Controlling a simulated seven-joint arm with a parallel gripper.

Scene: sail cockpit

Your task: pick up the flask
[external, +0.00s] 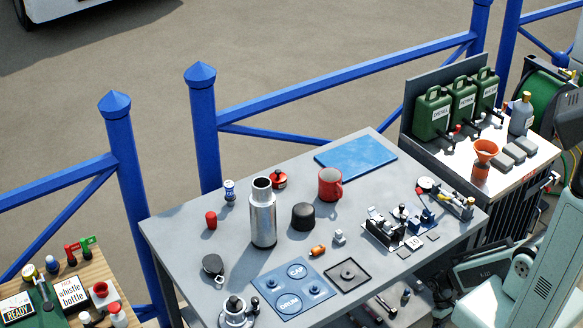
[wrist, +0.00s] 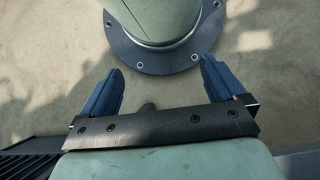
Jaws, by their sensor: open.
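The flask (external: 263,215) is a tall silver metal cylinder with an open neck. It stands upright near the middle of the grey table in the external view. A black cap-like piece (external: 303,217) sits apart from it, just to its right. My gripper (wrist: 161,68) is open and empty in the wrist view, its two blue fingers spread wide. It is over the ground near a round bolted base, away from the flask. The flask is not in the wrist view. In the external view my arm is at the lower right edge, and I cannot make out the fingers clearly.
On the table (external: 190,250), a red mug (external: 330,185) and red-topped pot (external: 279,180) stand behind the flask. A blue labelled plate (external: 292,287) and black square tray (external: 348,275) lie in front. A small can (external: 229,190) and red cylinder (external: 211,220) are left. Metal fixtures (external: 385,228) stand right.

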